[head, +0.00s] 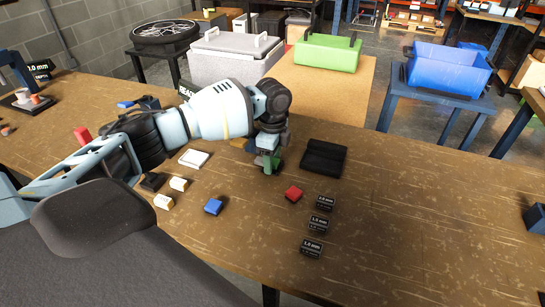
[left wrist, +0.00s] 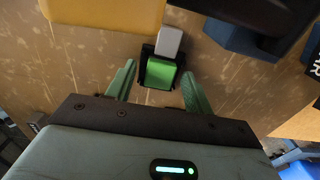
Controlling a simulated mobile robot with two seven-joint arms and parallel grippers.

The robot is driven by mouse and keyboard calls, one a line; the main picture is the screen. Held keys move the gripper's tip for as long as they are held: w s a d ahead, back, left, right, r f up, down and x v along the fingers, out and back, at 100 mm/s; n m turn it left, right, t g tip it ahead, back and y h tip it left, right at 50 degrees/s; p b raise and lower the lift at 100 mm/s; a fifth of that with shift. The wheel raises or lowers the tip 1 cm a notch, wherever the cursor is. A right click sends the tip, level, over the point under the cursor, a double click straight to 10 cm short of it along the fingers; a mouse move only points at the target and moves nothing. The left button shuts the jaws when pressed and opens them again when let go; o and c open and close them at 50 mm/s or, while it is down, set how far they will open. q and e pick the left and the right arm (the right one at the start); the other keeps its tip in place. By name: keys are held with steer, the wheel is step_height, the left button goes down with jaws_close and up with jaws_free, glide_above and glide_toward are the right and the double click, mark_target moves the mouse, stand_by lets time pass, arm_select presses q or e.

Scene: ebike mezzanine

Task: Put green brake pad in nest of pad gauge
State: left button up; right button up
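My left gripper (head: 268,160) points down at the wooden bench, left of a black tray. In the left wrist view, its two greenish fingers (left wrist: 160,88) are apart, with the green brake pad (left wrist: 160,75) between them. A gap shows on each side of the pad, so the fingers do not appear to grip it. The pad lies in or on a small black piece (left wrist: 143,74), likely the gauge's nest, with a light grey block (left wrist: 169,41) adjoining. I cannot tell how deep it sits. In the head view, the gripper mostly hides this spot. My right gripper is not in view.
The black tray (head: 323,158), a red block (head: 293,193), a blue block (head: 213,207) and black labelled blocks (head: 320,225) lie nearby. Pale blocks (head: 163,201) lie left. A yellow object (left wrist: 105,10) is close by in the wrist view.

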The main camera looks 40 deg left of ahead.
arm_select(q)
step_height(320, 180, up, 12)
steer(key=shift+r, duration=0.2)
stand_by(0.6)
